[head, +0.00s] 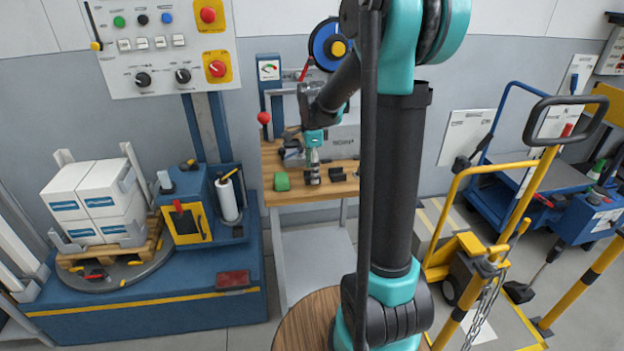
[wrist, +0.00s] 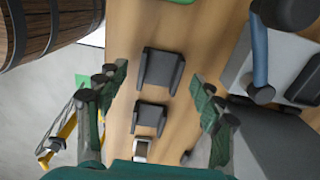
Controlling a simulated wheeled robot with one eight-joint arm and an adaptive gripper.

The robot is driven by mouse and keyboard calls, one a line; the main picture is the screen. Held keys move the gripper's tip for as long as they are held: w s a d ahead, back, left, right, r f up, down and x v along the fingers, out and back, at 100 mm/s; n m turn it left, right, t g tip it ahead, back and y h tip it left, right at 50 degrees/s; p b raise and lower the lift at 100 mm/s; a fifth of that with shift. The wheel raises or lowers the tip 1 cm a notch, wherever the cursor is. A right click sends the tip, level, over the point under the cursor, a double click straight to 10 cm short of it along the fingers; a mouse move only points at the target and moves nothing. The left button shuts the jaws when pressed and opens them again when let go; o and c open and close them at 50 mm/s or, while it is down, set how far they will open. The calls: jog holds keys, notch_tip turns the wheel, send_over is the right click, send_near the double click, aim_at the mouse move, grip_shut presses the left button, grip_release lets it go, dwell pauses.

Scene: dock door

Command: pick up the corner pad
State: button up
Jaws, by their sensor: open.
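Two dark grey, angled pieces that look like corner pads lie on the wooden bench. The larger pad (wrist: 161,71) is between my open fingers in the wrist view, apart from both. The smaller pad (wrist: 151,117) lies just below it there. In the head view, one dark pad (head: 314,179) is under my gripper (head: 313,158) and another (head: 337,174) is to its right. My gripper points down above the bench, its fingers spread and empty. The frames do not show clearly how high the fingertips are.
A green block (head: 282,181) sits left of the pads on the bench (head: 300,196). A small metallic piece (wrist: 142,149) lies beyond the smaller pad. Grey equipment (wrist: 275,65) stands along one side. A wooden barrel (wrist: 45,28) is close to the bench's front edge.

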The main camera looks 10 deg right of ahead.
jog(key=shift+f, duration=0.3)
jog(key=shift+c, duration=0.4)
jog(key=c, duration=0.9)
jog(key=shift+c, duration=0.3)
jog(key=shift+r, duration=0.15)
